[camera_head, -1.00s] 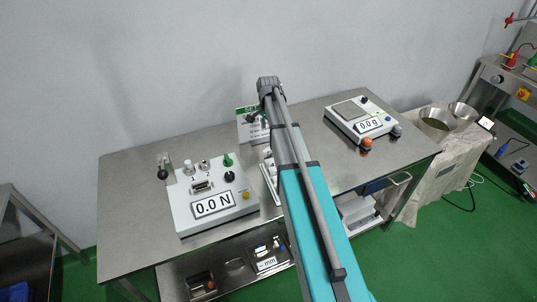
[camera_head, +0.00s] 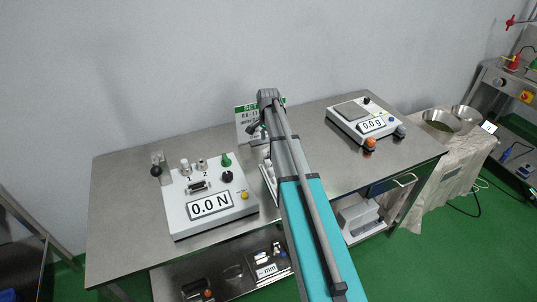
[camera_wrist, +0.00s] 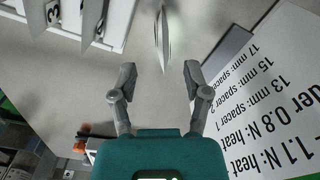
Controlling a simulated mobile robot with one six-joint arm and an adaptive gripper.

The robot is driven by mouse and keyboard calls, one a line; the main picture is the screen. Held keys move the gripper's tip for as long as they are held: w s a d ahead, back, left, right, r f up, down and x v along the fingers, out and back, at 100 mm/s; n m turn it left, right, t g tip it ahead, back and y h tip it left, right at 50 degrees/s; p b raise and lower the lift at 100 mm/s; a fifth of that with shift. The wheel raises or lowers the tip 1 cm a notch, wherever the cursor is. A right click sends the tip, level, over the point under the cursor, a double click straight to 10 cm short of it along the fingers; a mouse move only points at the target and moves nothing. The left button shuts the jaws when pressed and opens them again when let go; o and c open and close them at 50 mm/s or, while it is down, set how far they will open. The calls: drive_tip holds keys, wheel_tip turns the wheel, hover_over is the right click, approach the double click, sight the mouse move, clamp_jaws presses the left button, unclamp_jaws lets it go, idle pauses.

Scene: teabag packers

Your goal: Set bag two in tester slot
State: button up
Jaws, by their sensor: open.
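The tester (camera_head: 240,208) is the pale box at the left of the table, with a display reading 0.0 N and posts marked 1 and 2 on top. My gripper (camera_wrist: 158,75) is open in the wrist view, its two fingers apart with nothing clasped between them. A thin, pale, bag-like piece (camera_wrist: 162,42) stands nearly edge-on just beyond the fingertips, in line with the gap. I cannot read a number on it. A white slotted rack (camera_wrist: 75,40) with thin upright pieces is at the upper left; one is marked 3. In the head view my arm hides much of this area.
A printed sign (camera_wrist: 270,95) is close on the right of the wrist view. A scale (camera_head: 345,122) reading 0.0 g stands at the table's right. The steel table (camera_head: 120,195) is bare at its left end. Metal bowls (camera_head: 440,120) are beyond its right end.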

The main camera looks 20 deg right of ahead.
sight(268, 147)
drive_tip(key=shift+f, duration=0.1)
idle(0.3)
drive_tip(key=shift+w+a+f+b, duration=0.1)
drive_tip(key=shift+w+f+b, duration=0.05)
drive_tip(key=shift+f+b, duration=2.4)
drive_tip(key=shift+r, duration=0.1)
drive_tip(key=c, duration=0.7)
drive_tip(key=shift+c, duration=0.5)
drive_tip(key=shift+r, duration=0.15)
wheel_tip(268, 147, up, 3)
drive_tip(key=p, duration=0.3)
drive_tip(key=s+a+r+p, duration=0.2)
drive_tip(key=s+r+p, duration=0.7)
drive_tip(key=s, duration=0.4)
drive_tip(key=shift+s+a+r+p, duration=0.35)
drive_tip(key=shift+s+a+p, duration=0.05)
drive_tip(key=shift+p, duration=0.1)
